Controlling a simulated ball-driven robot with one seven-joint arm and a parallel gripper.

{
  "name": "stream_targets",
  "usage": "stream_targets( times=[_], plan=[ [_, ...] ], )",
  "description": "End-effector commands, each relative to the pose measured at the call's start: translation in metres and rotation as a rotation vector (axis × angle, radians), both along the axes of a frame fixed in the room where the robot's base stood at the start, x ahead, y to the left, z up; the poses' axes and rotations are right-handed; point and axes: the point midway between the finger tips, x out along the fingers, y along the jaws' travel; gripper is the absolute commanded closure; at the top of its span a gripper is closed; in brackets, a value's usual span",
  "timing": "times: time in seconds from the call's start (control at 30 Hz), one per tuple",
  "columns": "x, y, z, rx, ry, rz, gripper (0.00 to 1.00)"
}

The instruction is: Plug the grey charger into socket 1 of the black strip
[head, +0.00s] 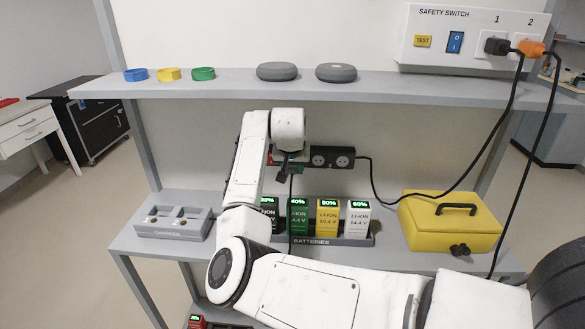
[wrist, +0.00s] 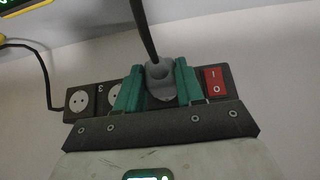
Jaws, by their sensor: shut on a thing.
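The black strip (head: 331,151) is fixed on the back panel below the upper shelf. It also shows in the wrist view (wrist: 67,118), with a red rocker switch (wrist: 215,82) at its right end there and sockets to the left. My gripper (wrist: 160,88), with green fingers, is shut on the grey charger (wrist: 161,72), whose black cable runs upward in that view. The charger is in front of the strip, beside the switch, covering the area where socket 1 would be. I cannot tell whether its pins are in. In the head view my gripper (head: 287,166) mostly hides the charger.
The upper shelf (head: 230,93) overhangs the strip. Below stand several batteries (head: 327,219) in a holder, a grey charging unit (head: 172,222) and a yellow case (head: 450,228). Black cables hang from the safety switch (head: 460,40) at right.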

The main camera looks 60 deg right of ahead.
Motion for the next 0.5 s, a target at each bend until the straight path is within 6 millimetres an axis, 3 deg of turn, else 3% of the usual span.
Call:
stream_targets(
  times=[0.5],
  plan=[
    [0.0034,-0.009,0.0001,-0.001,0.0,0.0,1.0]
  ],
)
